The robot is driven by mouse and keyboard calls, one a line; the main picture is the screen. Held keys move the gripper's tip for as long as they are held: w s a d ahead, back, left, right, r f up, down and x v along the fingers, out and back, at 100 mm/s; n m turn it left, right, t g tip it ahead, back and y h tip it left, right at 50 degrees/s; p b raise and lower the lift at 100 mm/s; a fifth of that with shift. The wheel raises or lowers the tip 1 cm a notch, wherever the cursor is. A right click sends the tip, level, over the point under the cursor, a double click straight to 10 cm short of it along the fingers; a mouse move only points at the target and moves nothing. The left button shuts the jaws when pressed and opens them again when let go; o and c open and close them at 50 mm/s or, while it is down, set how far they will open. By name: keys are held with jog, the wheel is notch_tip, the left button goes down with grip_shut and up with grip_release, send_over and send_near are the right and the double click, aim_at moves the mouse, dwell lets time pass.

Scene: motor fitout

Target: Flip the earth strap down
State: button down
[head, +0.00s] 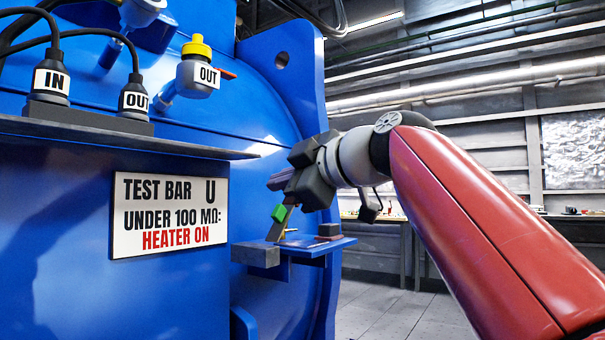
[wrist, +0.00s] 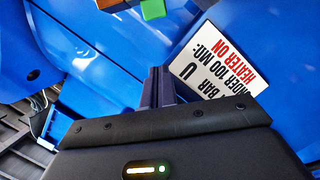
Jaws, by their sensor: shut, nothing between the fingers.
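The earth strap (head: 273,229) appears to be the narrow bar with a green end (head: 279,213) on the small blue shelf (head: 325,246). It stands tilted up, its green end raised and leaning right. My gripper (head: 280,180) is shut and empty, just above the green end in the head view. I cannot tell whether they touch. In the wrist view, the shut fingers (wrist: 158,86) point at the blue housing, and the green end (wrist: 152,9) shows at the top edge, apart from them. The strap's lower end is partly hard to make out.
A white sign (head: 170,215) is on the blue housing (head: 60,260), left of the shelf. A dark ledge (head: 110,138) carries plugs marked IN and OUT. A small brass stud (head: 290,231) and a grey block (head: 256,255) are at the shelf. Open floor lies right.

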aim_at(286, 199)
jog(key=shift+w+f, duration=0.5)
jog(key=shift+w, duration=0.3)
jog(key=shift+w+f, duration=0.5)
jog(key=shift+w, duration=0.3)
jog(key=shift+w+f, duration=0.5)
jog(key=shift+w, duration=0.3)
jog(key=shift+w+d+m, duration=0.25)
jog(key=shift+w+m, duration=0.1)
jog(key=shift+m, duration=0.25)
jog(key=w+m+p, duration=0.1)
jog(key=w+d+f+m+g+p, duration=0.1)
jog(key=m, duration=0.1)
jog(key=w+d+m+g+p, duration=0.1)
jog(key=m, duration=0.1)
jog(key=shift+d+f+y, duration=0.25)
jog(key=shift+f+y, duration=0.15)
jog(key=shift+w+d+f+m+g+y+p, duration=0.15)
jog(key=shift+w+d+f+m+g+p, duration=0.1)
jog(key=shift+f+m, duration=0.25)
jog(key=shift+w+d+f+m+g+y+p, duration=0.15)
jog(key=shift+w+f+m+p, duration=0.1)
jog(key=shift+m, duration=0.35)
